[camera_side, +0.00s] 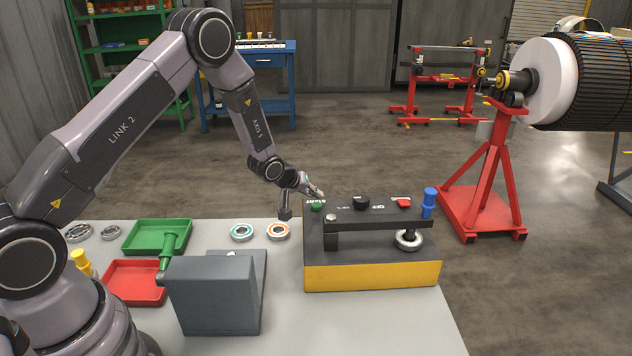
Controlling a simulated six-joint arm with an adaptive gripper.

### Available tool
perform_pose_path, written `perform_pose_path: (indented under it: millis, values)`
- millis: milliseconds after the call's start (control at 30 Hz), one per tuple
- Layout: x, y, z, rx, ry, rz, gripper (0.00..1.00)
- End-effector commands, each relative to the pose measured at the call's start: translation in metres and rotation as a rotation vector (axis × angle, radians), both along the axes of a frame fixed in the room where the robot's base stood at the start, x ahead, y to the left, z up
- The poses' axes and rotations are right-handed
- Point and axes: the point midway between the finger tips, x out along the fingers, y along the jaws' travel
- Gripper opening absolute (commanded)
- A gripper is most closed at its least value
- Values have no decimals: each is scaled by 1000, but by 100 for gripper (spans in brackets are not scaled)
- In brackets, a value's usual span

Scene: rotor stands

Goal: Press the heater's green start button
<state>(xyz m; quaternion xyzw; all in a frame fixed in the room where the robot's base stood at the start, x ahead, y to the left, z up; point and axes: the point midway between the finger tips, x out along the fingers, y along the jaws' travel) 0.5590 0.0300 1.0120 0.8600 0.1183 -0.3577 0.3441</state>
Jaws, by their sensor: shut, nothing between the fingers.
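The heater (372,274) is a box with a yellow front and a dark top, near the table's right end. Its green start button (317,207) is at the top left, beside START lettering. My gripper (319,193) is shut and empty. In the picture its tips are just above the green button; I cannot tell whether they touch it. A black knob (361,202) and a red button (404,202) lie to the right. A dark bar (375,219) crosses the heater, and a metal bearing ring (408,246) hangs near its right end.
A blue peg-like part (429,197) stands at the heater's right. To the left are two rings (242,232) (278,231), a grey block (212,300), a green tray (135,246) and a red tray (120,287). The table front (350,325) is clear.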

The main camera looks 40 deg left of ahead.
Motion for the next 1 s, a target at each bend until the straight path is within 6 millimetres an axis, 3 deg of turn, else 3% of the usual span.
perform_pose_path:
  millis: [1000]
  values:
    - [0, 0, -9, 0, 0, 0, 0]
